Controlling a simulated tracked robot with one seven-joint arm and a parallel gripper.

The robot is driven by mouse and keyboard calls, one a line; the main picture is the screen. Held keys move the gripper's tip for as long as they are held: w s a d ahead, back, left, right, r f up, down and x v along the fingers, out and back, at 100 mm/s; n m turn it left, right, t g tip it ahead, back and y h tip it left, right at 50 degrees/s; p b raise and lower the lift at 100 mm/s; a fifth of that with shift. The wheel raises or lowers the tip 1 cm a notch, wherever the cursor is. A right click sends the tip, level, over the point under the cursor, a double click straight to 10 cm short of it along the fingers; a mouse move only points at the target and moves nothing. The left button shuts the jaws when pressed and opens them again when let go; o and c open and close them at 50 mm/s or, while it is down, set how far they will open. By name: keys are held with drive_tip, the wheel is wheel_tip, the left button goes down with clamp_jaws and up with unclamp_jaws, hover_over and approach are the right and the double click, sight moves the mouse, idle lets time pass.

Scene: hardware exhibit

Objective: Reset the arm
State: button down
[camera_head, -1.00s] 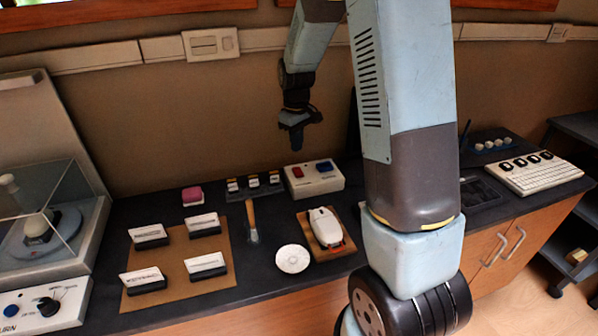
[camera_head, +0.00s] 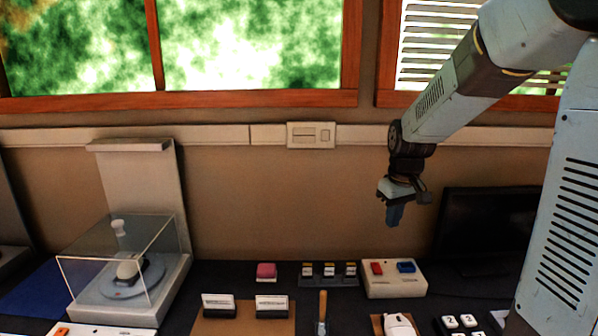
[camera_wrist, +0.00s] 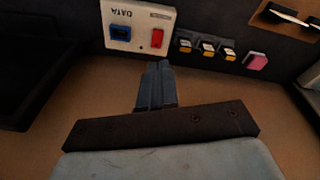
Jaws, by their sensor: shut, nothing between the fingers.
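My gripper (camera_head: 394,215) hangs from my raised arm in front of the brown wall, with its fingers pointing down above the back of the dark counter. Its blue-grey fingers are closed together with nothing between them. In the wrist view my gripper (camera_wrist: 158,68) also shows its fingers side by side. The white box with a red and a blue button (camera_head: 393,290) stands on the counter below it. That box appears upside down, lettered DATA, in the wrist view (camera_wrist: 137,42).
A pink block (camera_head: 266,271) and a rack with several small switches (camera_head: 328,281) sit left of the box. A clear case (camera_head: 118,265) stands at the left. A dark monitor (camera_head: 487,226) stands at the right. The wall around my gripper is clear.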

drive_tip(key=s+r+m+t, duration=0.2)
drive_tip(key=s+r, duration=0.3)
drive_tip(key=s, duration=0.6)
drive_tip(key=s+r+m+t, duration=0.1)
drive_tip(key=s+r, duration=0.4)
drive_tip(key=s, duration=0.6)
drive_tip(key=shift+r+m+t, duration=0.15)
drive_tip(key=shift+m+t, duration=0.25)
drive_tip(key=shift+m, duration=0.2)
drive_tip(key=shift+d, duration=0.1)
drive_tip(key=w+f+n+g, duration=0.2)
drive_tip(key=w+f+n, duration=0.2)
drive_tip(key=w, duration=0.5)
drive_tip(key=w+f+n+g, duration=0.1)
drive_tip(key=w+f+n, duration=0.4)
drive_tip(key=w+n, duration=0.3)
drive_tip(key=w+f+n+g, duration=0.2)
drive_tip(key=w+f+n, duration=0.3)
drive_tip(key=w, duration=0.5)
drive_tip(key=shift+w+f+n+g, duration=0.15)
drive_tip(key=shift+n+g, duration=0.15)
drive_tip(key=shift+n, duration=0.2)
drive_tip(key=shift+f, duration=0.15)
